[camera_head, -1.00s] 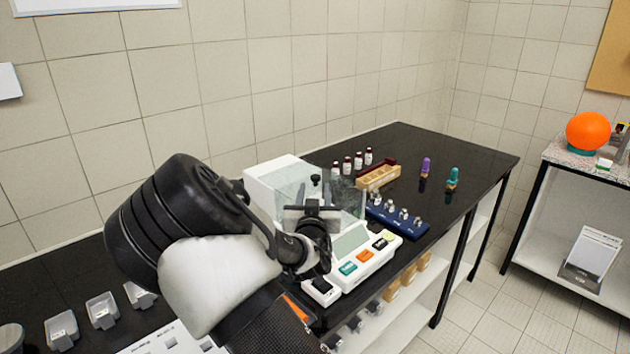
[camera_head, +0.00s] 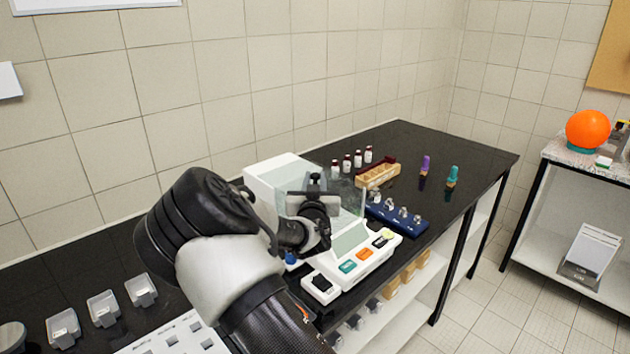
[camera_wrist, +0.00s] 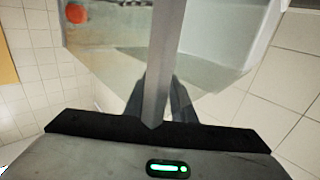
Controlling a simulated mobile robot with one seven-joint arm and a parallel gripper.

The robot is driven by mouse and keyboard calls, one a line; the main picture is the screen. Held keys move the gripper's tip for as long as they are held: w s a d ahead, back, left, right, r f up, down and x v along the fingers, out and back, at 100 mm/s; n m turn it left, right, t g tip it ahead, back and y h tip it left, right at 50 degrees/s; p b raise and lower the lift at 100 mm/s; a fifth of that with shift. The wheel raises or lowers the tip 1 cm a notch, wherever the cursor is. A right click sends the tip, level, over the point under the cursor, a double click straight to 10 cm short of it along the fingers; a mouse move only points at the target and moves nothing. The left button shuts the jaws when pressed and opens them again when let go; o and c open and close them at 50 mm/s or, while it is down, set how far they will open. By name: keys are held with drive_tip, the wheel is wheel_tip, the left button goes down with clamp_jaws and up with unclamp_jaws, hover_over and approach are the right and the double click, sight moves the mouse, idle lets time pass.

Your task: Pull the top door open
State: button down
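The white balance (camera_head: 275,185) with a clear glass draft shield (camera_head: 352,195) stands on the black bench. A small black knob (camera_head: 315,179) shows at its top, just behind my gripper (camera_head: 318,198). My gripper is at the top of the shield and hides much of it. In the wrist view a grey bar (camera_wrist: 163,60) runs down to my gripper (camera_wrist: 160,108), with a dark finger showing on each side of it. I cannot tell whether the fingers touch the bar or the knob. The top door looks closed, but it is mostly hidden.
The balance's key panel (camera_head: 350,255) faces front. A blue weight block (camera_head: 395,215), a wooden box (camera_head: 378,174) and several small bottles (camera_head: 358,161) stand close by on the right and behind. Grey trays (camera_head: 103,307) lie at the left. The tiled wall is behind.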

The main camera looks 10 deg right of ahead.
sight(297, 179)
drive_tip(key=w+a+b, duration=0.1)
drive_tip(key=w, duration=0.1)
drive_tip(key=w+a+b, duration=0.1)
drive_tip(key=w+b, duration=0.1)
drive_tip(key=w+a+b, duration=0.2)
drive_tip(key=shift+f, duration=0.2)
drive_tip(key=shift+w+a+r, duration=0.2)
drive_tip(key=shift+w+a, duration=0.05)
drive_tip(key=shift+w, duration=0.1)
drive_tip(key=c, duration=1.5)
unclamp_jaws()
drive_tip(key=shift+c, duration=0.2)
drive_tip(key=shift+s, duration=0.1)
drive_tip(key=s+a, duration=0.3)
drive_tip(key=s, duration=1.4)
drive_tip(key=shift+a, duration=0.2)
